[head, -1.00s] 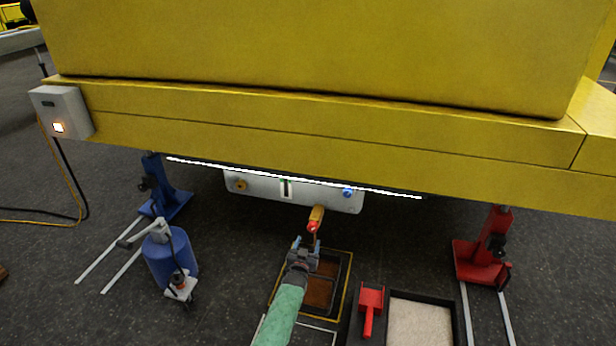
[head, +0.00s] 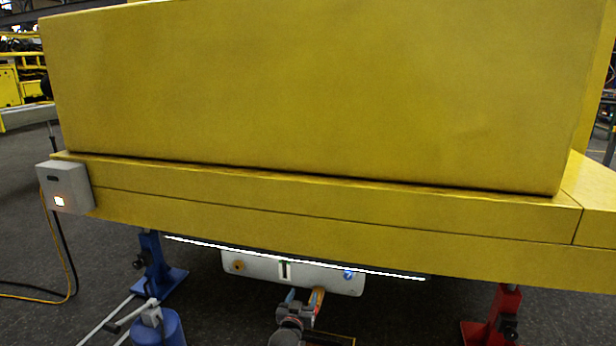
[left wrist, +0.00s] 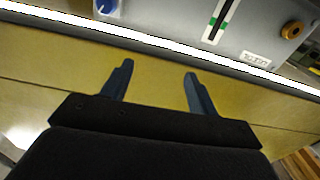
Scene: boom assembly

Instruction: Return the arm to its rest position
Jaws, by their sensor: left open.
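My left gripper (head: 304,296) is in front of the lower edge of a pale control panel (head: 262,269) under the yellow machine body. Its two blue-grey fingers stand apart with nothing between them in the left wrist view (left wrist: 158,70). The panel has an orange knob (head: 238,266), a dark slot and a blue knob (head: 348,274). The panel also shows, inverted, in the left wrist view (left wrist: 165,22). My right gripper is out of view.
The yellow body (head: 320,100) overhangs the work area. A lit white strip (head: 200,242) runs along its underside. A blue stand (head: 153,265) and a blue canister (head: 160,330) are at left; a red stand (head: 492,325) is at right. A grey box (head: 64,188) hangs at left.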

